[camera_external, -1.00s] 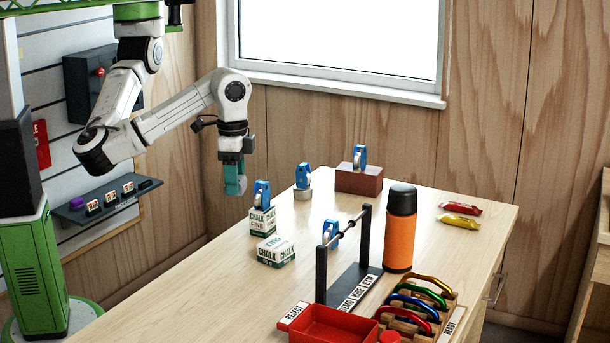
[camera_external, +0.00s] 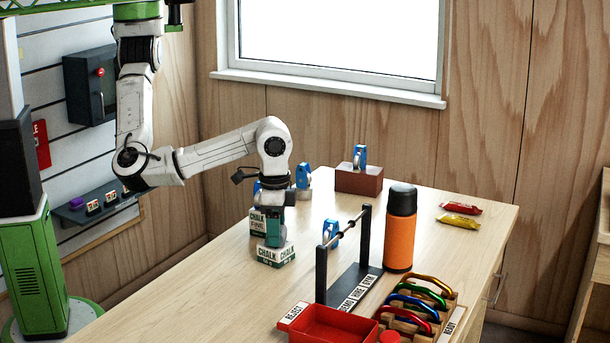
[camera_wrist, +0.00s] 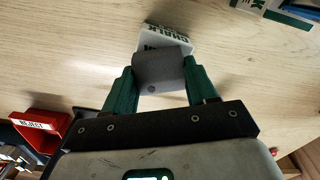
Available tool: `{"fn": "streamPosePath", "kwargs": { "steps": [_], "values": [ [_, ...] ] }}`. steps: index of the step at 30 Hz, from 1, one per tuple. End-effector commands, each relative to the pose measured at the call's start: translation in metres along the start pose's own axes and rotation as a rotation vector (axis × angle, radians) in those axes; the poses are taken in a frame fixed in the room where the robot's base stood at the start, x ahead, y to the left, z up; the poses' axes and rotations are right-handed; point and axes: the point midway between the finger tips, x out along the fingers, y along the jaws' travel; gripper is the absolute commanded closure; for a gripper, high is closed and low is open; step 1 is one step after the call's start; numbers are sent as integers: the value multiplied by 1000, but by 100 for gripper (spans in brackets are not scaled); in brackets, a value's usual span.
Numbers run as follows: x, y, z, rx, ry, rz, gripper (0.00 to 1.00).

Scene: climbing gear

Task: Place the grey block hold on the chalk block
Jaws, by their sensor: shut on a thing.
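My gripper (camera_external: 273,236) points straight down over the near chalk block (camera_external: 275,256), a white and green box on the table. In the wrist view my gripper (camera_wrist: 160,78) has its two teal fingers shut on the grey block hold (camera_wrist: 158,72), one finger on each side. The chalk block (camera_wrist: 166,41) shows just beyond the hold and partly behind it. The hold is at or just above the chalk block's top; I cannot tell whether they touch. In the external view the fingers mostly hide the hold.
Another chalk block (camera_external: 257,224) stands close behind, with a blue device partly hidden by my arm. A black bar stand (camera_external: 366,240), an orange flask (camera_external: 400,230), a red tray (camera_external: 330,325) and a carabiner rack (camera_external: 415,305) stand to the right. The front left table is clear.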

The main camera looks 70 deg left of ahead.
Motion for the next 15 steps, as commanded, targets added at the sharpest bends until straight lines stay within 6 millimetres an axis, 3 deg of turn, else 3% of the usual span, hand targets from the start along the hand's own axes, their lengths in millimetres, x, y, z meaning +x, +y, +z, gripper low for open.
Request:
{"fn": "streamPosePath", "kwargs": {
  "steps": [11,12,15],
  "values": [
    [5,0,0,1,1,0,74],
    [4,0,0,1,1,1,41],
    [4,0,0,1,0,0,32]
  ]
}}
